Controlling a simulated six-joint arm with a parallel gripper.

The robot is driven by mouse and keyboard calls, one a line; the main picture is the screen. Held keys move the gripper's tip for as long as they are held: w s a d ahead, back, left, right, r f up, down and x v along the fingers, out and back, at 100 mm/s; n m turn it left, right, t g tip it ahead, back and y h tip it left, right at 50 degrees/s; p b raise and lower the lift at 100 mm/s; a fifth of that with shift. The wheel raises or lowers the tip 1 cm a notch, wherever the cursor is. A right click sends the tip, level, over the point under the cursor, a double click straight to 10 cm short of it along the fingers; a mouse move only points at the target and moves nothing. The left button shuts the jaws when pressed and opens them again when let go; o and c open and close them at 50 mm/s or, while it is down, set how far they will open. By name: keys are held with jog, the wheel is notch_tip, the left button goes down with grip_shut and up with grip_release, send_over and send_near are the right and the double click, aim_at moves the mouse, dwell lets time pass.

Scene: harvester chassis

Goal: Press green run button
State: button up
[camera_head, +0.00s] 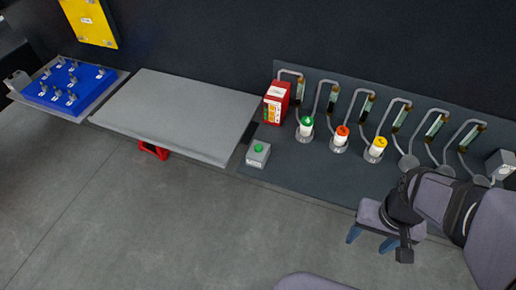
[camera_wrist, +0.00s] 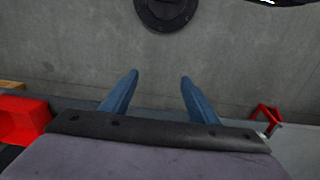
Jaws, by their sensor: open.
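The green run button (camera_head: 258,148) is a small green dome on top of a grey box (camera_head: 257,158). The box stands at the front left of the dark panel, in the head view. I cannot make the button out in the wrist view. My gripper (camera_head: 371,241) is at the lower right of the head view, well to the right of the button and apart from it. Its two blue fingers (camera_wrist: 158,78) are spread with nothing between them in the wrist view.
A red box (camera_head: 276,103) stands behind the button box. A grey slab (camera_head: 175,112) and a blue tray (camera_head: 70,86) lie left. The floor in front is clear.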

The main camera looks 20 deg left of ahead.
jog(key=shift+a+f, duration=0.1)
jog(key=shift+f, duration=0.15)
jog(key=c, duration=1)
jog(key=f, duration=0.1)
jog(key=s+f+b, duration=0.1)
jog(key=f+g, duration=0.1)
jog(key=shift+s+a+f+n, duration=0.15)
jog(key=shift+s+a+n, duration=0.15)
jog(key=shift+s+a, duration=0.1)
grip_shut()
jog(key=w+a+f+m+y+b, duration=0.2)
jog(key=w+a+f+m+y, duration=0.15)
jog(key=w+a, duration=0.6)
jog(key=w+a+r+m+t+y, duration=0.2)
jog(key=w+a+r+m+y, duration=0.3)
jog(key=w+a+r+m, duration=0.6)
jog(key=shift+w+a+m, duration=0.8)
jog(key=shift+w+m, duration=0.25)
jog(key=shift+m, duration=1.9)
